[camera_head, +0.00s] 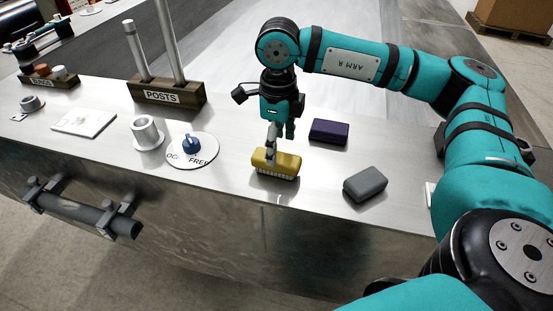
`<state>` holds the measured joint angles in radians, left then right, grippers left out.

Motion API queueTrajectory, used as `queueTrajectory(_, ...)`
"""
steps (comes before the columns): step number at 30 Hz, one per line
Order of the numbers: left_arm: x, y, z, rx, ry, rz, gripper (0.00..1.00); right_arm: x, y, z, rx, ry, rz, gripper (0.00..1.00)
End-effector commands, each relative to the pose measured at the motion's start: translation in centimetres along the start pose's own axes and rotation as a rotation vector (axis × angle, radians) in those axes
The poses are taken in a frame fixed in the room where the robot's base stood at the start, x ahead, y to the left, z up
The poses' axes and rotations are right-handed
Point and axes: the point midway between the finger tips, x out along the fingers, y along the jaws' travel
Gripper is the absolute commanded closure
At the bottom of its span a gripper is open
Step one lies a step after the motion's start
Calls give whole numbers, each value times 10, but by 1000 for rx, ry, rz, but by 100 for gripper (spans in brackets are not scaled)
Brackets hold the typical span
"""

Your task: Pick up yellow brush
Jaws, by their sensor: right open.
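The yellow brush (286,162) lies on the metal bench top near its front edge, with its pale bristles facing down. My right gripper (278,143) points down directly over the brush and is open. One finger reaches to the brush's upper left part and the other shows just behind it. I cannot tell whether the fingers touch the brush. My left gripper is not in view.
A purple block (329,132) lies behind and right of the brush, and a grey block (365,184) lies to its right. A round plate with a blue knob (192,143) and a metal ring (146,131) are to the left. A wooden posts holder (165,97) stands farther back.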

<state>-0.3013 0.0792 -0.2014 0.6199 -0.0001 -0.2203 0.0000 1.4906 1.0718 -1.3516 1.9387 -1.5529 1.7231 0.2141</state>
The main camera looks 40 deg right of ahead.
Motion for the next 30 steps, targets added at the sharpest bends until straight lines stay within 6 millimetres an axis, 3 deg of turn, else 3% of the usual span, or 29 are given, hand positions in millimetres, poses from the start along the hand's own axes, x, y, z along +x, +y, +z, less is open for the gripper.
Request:
queueTrajectory(7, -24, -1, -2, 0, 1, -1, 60, 26, 2, 1, 0, 6, 2, 29)
queueTrajectory(12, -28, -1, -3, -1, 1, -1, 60, 48, 2, 2, 1, 2, 1, 29)
queueTrajectory(20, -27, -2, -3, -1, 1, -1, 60, 53, 1, 2, 1, 0, -1, 29)
queueTrajectory(30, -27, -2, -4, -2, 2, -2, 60, 52, 2, 3, 1, 0, 0, 72)
